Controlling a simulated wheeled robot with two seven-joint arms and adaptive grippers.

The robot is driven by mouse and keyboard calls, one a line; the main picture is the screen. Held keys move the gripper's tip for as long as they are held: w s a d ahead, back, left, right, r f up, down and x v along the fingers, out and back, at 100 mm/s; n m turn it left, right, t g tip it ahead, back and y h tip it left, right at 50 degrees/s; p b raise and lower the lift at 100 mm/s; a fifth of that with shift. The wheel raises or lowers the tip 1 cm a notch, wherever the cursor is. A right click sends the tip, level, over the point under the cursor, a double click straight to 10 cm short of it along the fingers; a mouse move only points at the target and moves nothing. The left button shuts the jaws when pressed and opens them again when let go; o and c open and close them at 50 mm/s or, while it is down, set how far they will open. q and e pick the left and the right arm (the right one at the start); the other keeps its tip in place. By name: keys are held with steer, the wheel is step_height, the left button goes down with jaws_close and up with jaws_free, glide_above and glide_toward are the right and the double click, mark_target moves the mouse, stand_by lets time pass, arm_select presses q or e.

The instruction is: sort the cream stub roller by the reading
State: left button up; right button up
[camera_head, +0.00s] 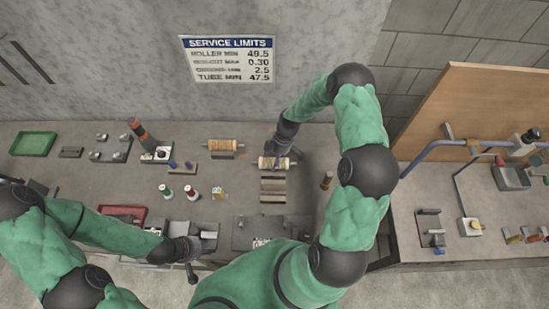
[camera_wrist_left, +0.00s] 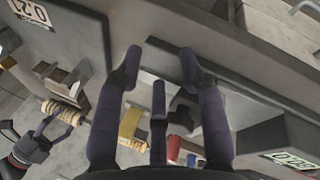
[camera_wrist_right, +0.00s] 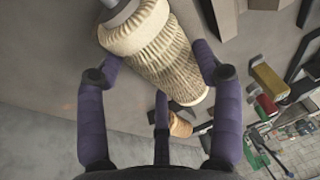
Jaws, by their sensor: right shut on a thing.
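A cream ribbed roller with a grey shaft end (camera_wrist_right: 160,50) lies between the fingers of my right gripper (camera_wrist_right: 155,75). In the head view my right gripper (camera_head: 284,155) is shut on this roller (camera_head: 270,164), above the bench's middle; contact with the support below cannot be told. The roller also shows in the left wrist view (camera_wrist_left: 62,111). My left gripper (camera_head: 191,268) is at the bench's front; its fingers (camera_wrist_left: 162,62) are apart and empty. A display (camera_wrist_left: 33,12) reads 0.21. A second, greenish display (camera_wrist_left: 291,160) is tilted and hard to read.
A wall sign (camera_head: 228,59) lists service limits: roller min 49.5, tube min 47.5, and a 0.30 maximum. Another tan roller (camera_head: 222,144) rests on a stand to the left. A green tray (camera_head: 33,143) and a red tray (camera_head: 122,211) are at left. A side bench (camera_head: 450,195) stands right.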

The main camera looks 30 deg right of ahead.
arm_select(q)
steer(key=shift+f+b, duration=0.35)
arm_select(e)
steer(key=shift+f, duration=0.3)
arm_select(q)
steer(key=shift+f+b, duration=0.5)
stand_by(0.7)
arm_select(e)
steer(key=o, duration=1.7)
arm_select(q)
steer(key=shift+r+p, duration=1.8)
arm_select(e)
steer(key=a+v, duration=0.1)
steer(key=v, duration=1.7)
steer(key=shift+a+r, duration=0.3)
steer(key=shift+r, duration=0.3)
